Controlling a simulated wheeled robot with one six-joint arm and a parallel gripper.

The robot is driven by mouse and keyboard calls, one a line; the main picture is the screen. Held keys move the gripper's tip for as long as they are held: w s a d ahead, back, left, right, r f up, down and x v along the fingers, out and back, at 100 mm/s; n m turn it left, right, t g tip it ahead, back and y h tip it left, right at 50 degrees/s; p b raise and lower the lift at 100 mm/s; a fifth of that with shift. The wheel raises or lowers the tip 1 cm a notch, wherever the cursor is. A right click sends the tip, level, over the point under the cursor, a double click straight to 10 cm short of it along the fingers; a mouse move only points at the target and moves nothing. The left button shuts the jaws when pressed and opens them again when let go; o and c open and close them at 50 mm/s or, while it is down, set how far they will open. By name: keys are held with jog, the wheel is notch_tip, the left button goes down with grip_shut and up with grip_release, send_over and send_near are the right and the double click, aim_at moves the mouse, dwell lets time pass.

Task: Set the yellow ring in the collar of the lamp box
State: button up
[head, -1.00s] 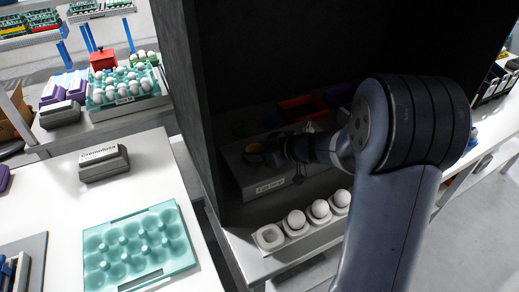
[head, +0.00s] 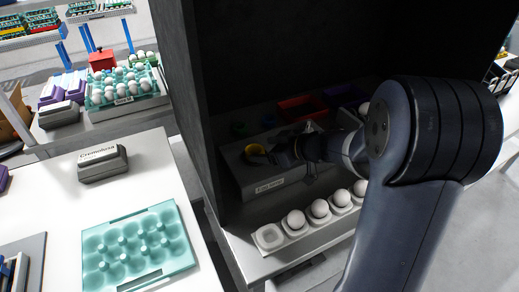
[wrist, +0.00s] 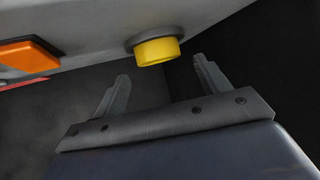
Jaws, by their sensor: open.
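The yellow ring (head: 255,149) is at the top of the grey lamp box (head: 238,172), inside the dark booth. In the wrist view the ring (wrist: 157,52) sits at a round grey collar (wrist: 148,38) on a pale grey surface; whether it is fully seated I cannot tell. My gripper (wrist: 162,80) is open and empty in the wrist view. Its two fingers are spread apart, with the ring just beyond the gap between their tips, not gripped. In the head view my gripper (head: 270,157) is beside the ring, its fingers dark and hard to make out.
Dark booth walls (head: 180,90) stand close on the left and behind. A red bin (head: 302,107) is behind my wrist. An orange block (wrist: 28,56) shows in the wrist view.

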jog(key=v, duration=0.8)
jog(key=shift+s+d+r+b, duration=0.2)
jog(key=shift+d+b, duration=0.1)
jog(key=shift+b, duration=0.1)
